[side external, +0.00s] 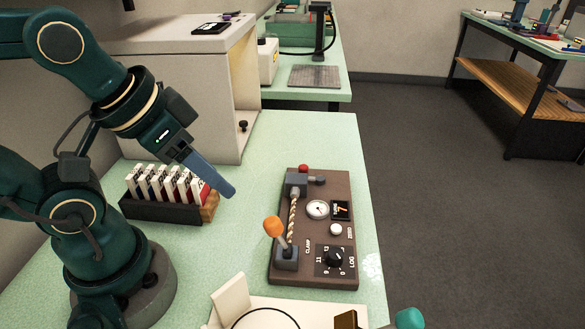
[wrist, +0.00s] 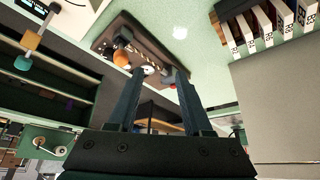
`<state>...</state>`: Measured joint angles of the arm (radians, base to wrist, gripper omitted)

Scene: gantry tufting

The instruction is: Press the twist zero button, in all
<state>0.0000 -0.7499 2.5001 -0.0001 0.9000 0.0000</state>
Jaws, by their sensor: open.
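The brown twist tester panel (side external: 312,265) lies on the pale green bench. Its white zero button (side external: 336,229), labelled ZERO, sits right of centre, below the small dark display (side external: 341,210) and the round gauge (side external: 318,209). My gripper (side external: 230,192) is up and to the left of the panel, apart from it, with its fingers slanting down to the right. In the wrist view my gripper (wrist: 157,83) shows two separated fingers with nothing between them. The panel (wrist: 110,28) appears beyond the fingertips there, but I cannot pick out the zero button for certain.
An orange-knobbed clamp lever (side external: 274,228), a twisted cord (side external: 292,217), a red knob (side external: 303,168) and a black LOG dial (side external: 333,258) stand on the panel. A rack of white cards (side external: 160,211) is below my arm. Bare bench lies between rack and panel.

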